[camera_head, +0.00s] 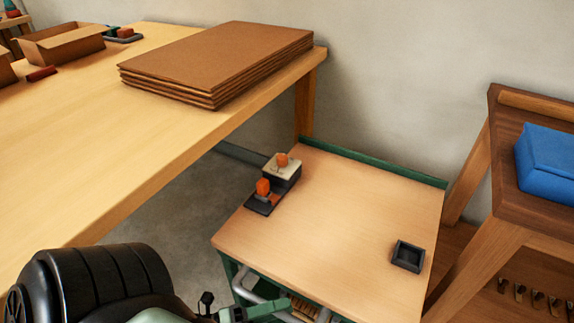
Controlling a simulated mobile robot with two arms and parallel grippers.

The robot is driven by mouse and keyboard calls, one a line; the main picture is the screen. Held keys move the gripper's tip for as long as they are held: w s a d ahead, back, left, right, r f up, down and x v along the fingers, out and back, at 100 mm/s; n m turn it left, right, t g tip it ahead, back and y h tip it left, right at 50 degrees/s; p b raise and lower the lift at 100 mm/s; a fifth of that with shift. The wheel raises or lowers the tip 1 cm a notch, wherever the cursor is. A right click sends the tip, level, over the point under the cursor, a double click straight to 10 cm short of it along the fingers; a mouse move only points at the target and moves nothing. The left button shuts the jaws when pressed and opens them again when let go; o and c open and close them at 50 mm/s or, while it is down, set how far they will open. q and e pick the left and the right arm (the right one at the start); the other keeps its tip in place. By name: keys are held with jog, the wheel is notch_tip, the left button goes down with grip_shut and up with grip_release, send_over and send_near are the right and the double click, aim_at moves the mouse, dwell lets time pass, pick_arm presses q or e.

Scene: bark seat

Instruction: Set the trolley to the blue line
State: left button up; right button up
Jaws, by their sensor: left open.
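The trolley (330,220) has a pale wooden top, a green rim along its back edge and a green frame below. It stands on the floor between the long table and the dark wooden bench. A grey metal handle (245,290) shows at its front left. My left gripper (228,309) is at the bottom edge, open, close to the handle; I cannot tell whether it touches it. Part of the gripper is cut off by the frame and my black arm covers the lower left. No blue line on the floor is visible. My right gripper is not in view.
Two orange-topped items (282,170) and a small dark square tray (408,256) sit on the trolley. The long table (170,125) bears stacked brown sheets (215,60) and an open box (62,45). The bench (505,205) at right holds a blue cushion-like block (548,160). Grey floor shows between table and trolley.

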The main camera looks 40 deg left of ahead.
pick_arm(q)
jog(key=v, duration=0.6)
jog(key=shift+d, duration=0.1)
dwell(0.4)
